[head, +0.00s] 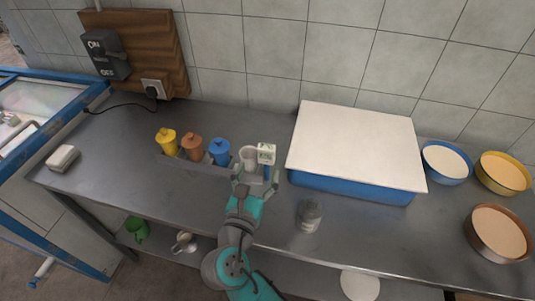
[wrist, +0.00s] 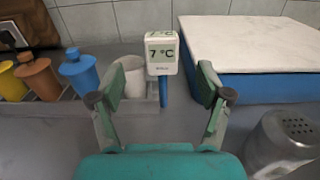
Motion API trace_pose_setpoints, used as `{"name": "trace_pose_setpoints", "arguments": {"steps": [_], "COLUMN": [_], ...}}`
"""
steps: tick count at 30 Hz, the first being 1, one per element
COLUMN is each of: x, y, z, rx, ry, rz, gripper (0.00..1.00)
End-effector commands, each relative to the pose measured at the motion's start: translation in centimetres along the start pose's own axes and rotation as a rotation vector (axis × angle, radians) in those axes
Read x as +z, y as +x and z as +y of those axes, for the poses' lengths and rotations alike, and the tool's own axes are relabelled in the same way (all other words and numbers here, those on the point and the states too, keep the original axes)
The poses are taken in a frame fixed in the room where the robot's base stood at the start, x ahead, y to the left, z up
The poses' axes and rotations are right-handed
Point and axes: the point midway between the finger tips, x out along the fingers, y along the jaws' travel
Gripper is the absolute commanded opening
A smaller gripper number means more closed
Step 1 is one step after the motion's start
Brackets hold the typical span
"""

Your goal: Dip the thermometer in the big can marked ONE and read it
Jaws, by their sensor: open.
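The thermometer has a white square head (head: 266,153) above a blue stem. It stands upright at the right end of a small grey rack on the counter. In the wrist view its display (wrist: 161,52) reads 7 °C. My gripper (head: 255,178) is open at the thermometer, its fingers apart to the left and right of the stem in the wrist view (wrist: 162,88). The fingers do not visibly touch it; how far the stem lies between them is hard to tell. No can marked ONE is visible in either view.
Yellow (head: 167,140), brown (head: 192,147) and blue (head: 220,150) lidded pots and a white cup (head: 249,156) stand left of the thermometer. A lidded blue tub (head: 350,189) and a metal shaker (head: 310,216) are to the right. A blue-framed tank (head: 38,110) is far left.

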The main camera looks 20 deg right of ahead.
Motion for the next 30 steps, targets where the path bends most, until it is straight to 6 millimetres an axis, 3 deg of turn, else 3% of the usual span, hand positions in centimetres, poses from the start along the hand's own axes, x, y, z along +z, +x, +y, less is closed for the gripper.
{"name": "trace_pose_setpoints", "arguments": {"steps": [3,11,21,30], "x": [0.0,0.0,-0.1,-0.2], "y": [1.7,3.3,7.5,8.1], "z": [-0.1,-0.1,-0.3,-0.2], "rx": [-0.003,-0.002,-0.002,0.001], "ry": [0.002,0.001,0.002,0.001], "rz": [0.000,0.000,-0.001,0.000], "gripper": [0.77,0.77,0.77,0.77]}}
